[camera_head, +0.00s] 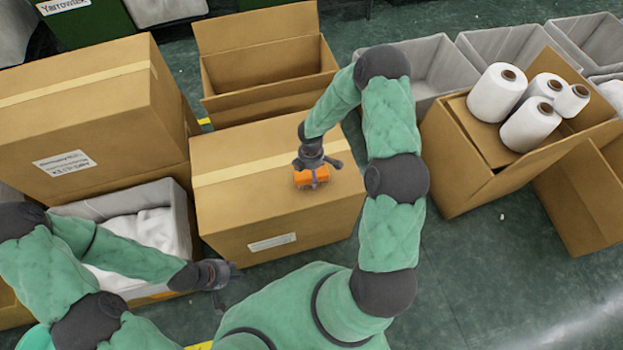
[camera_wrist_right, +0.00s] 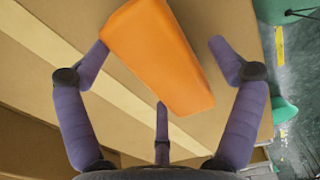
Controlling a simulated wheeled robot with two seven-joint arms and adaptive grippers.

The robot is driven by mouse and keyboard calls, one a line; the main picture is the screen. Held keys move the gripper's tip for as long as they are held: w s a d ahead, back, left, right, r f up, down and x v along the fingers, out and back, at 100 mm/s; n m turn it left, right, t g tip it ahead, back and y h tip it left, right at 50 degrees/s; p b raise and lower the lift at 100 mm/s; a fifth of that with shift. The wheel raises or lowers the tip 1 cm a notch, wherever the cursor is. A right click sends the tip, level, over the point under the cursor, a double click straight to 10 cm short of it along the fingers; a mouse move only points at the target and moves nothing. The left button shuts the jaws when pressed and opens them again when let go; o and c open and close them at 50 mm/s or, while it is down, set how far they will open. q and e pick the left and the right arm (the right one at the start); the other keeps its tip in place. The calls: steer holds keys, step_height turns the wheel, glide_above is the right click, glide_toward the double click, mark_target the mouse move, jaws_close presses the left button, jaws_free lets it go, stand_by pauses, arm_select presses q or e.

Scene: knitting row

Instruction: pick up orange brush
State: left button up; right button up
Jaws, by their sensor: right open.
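The orange brush (camera_head: 312,176) lies on top of the closed cardboard box (camera_head: 232,213) in the middle. In the right wrist view the brush (camera_wrist_right: 163,57) is a plain orange block, lying at a slant. My right gripper (camera_head: 318,170) is open over it and partly covers it in the head view. In the wrist view its fingers stand spread around the brush, the left fingertip close against its edge and a gap at the right one; I cannot tell whether they touch. My left gripper (camera_head: 222,276) hangs low beside the box's front left, seemingly empty; its finger opening is unclear.
A taller cardboard box (camera_head: 90,125) stands left, with a grey bin (camera_head: 180,205) of white material before it. An open empty box (camera_head: 265,65) is behind. At right an open box (camera_head: 465,170) holds several white yarn cones (camera_head: 497,93). Floor is free at lower right.

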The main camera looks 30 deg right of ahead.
step_height(320, 180, down, 2)
steer(key=shift+f+b, duration=0.25)
steer(key=shift+b, duration=0.05)
steer(key=shift+r, duration=0.1)
steer(key=c, duration=1.3)
steer(key=shift+r+p, duration=0.4)
steer(key=shift+r, duration=0.15)
step_height(320, 180, up, 2)
steer(key=shift+r+p, duration=0.15)
steer(key=shift+p, duration=0.6)
steer(key=s+a+r+p, duration=0.1)
steer(key=s+a+r, duration=0.1)
steer(key=s+r, duration=0.2)
steer(key=s+a+r+p, duration=0.1)
steer(key=s+a+r, duration=0.1)
steer(key=s+r, duration=0.3)
steer(key=s, duration=0.4)
steer(key=shift+s+a+r, duration=0.15)
steer(key=shift+a+r, duration=0.1)
steer(key=shift+r, duration=0.05)
